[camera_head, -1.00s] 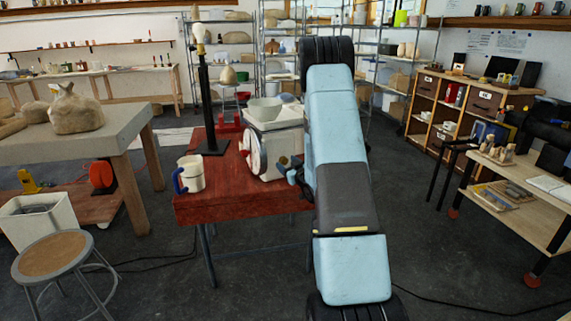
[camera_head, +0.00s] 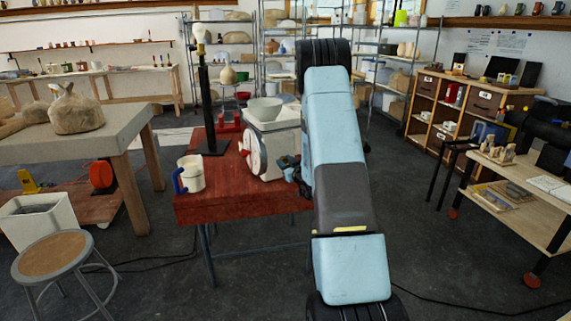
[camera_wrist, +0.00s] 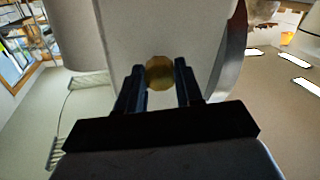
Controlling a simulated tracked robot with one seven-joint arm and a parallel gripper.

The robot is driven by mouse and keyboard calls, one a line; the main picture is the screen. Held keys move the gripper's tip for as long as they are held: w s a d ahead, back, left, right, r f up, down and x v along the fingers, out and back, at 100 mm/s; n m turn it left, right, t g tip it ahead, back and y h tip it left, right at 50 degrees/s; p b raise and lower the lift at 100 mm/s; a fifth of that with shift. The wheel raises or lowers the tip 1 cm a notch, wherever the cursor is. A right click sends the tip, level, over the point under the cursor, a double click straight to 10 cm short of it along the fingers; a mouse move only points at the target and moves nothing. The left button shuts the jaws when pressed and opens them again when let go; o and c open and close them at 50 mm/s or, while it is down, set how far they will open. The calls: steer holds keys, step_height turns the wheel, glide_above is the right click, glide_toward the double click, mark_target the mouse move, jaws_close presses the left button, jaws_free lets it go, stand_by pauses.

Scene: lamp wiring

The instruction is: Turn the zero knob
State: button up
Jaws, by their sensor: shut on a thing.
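The zero knob (camera_wrist: 160,73) is a small round brass-coloured knob on the pale body of the scale (camera_wrist: 158,30) in the wrist view. My gripper (camera_wrist: 160,76) is shut on the knob, one dark finger at each side of it. In the head view the white scale (camera_head: 275,150) stands on the red table, with a round dial facing left and a pale bowl on top. My gripper (camera_head: 290,166) shows there only in part at the scale's right side, and my arm hides much of it. The knob is hidden in the head view.
The red table (camera_head: 235,202) also holds a white mug with a blue handle (camera_head: 190,174) and a black lamp stand (camera_head: 207,100). A grey-topped table (camera_head: 90,130) and a stool (camera_head: 53,255) stand at the left. A wooden bench (camera_head: 520,195) stands at the right.

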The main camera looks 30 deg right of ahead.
steer(key=shift+c, duration=1.1)
steer(key=shift+m, duration=1.8)
steer(key=o, duration=1)
steer(key=shift+o, duration=0.2)
steer(key=s, duration=1.3)
steer(key=shift+s+f, duration=0.15)
steer(key=shift+s, duration=0.25)
